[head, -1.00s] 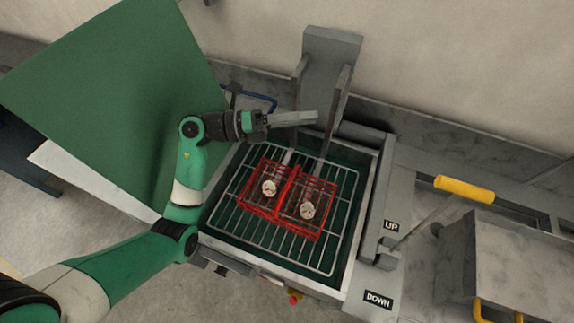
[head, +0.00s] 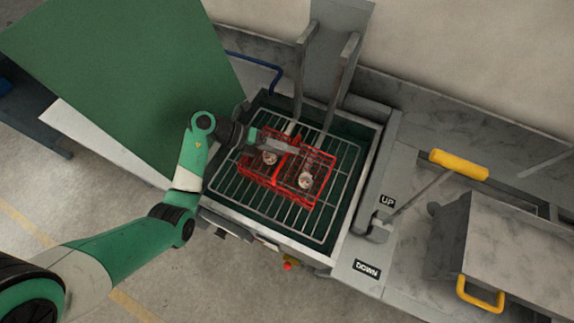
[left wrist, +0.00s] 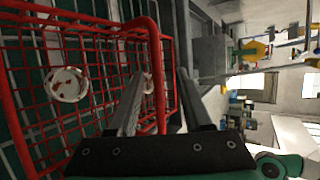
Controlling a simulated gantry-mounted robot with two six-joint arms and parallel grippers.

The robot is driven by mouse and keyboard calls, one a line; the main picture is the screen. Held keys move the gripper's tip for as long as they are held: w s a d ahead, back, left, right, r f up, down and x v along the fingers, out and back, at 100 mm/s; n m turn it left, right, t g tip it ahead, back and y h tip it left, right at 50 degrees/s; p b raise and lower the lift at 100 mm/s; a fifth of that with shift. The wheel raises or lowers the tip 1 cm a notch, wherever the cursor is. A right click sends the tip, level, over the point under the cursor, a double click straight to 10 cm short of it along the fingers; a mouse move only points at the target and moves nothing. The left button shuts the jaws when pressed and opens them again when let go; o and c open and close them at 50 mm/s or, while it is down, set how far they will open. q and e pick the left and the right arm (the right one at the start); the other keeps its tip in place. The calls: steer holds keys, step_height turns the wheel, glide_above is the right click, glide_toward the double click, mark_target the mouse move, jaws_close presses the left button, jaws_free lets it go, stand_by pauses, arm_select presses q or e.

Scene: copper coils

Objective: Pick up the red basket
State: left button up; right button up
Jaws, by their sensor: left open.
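The red wire basket (head: 318,187) sits on a metal rack in a dark green tank. It has two halves, each holding a pale round piece (head: 305,180). My left gripper (head: 292,146) is over the basket's far side, pointing right. In the left wrist view the open fingers (left wrist: 158,95) are on either side of a red basket bar (left wrist: 158,50), which shows between them. I cannot tell whether they touch it. The basket's mesh (left wrist: 105,50) and a round piece fill the left of that view. My right gripper is not in view.
The rack (head: 325,236) lies inside the tank's raised walls. Two grey upright arms (head: 345,70) rise behind it. A yellow-handled lever (head: 458,165) with UP and DOWN labels and a metal lid (head: 515,250) are to the right. A green panel (head: 120,80) leans at the left.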

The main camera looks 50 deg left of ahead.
arm_select(q)
steer(key=b+x, duration=0.1)
steer(key=x, duration=0.3)
steer(key=shift+w+a+f+b, duration=0.15)
steer(key=shift+f+b, duration=0.1)
steer(key=shift+b, duration=0.15)
steer(key=shift+w+d+f, duration=0.15)
steer(key=shift+w+d, duration=0.15)
steer(key=shift+w, duration=0.05)
steer(key=shift+c, duration=0.3)
jaws_close()
stand_by(0.4)
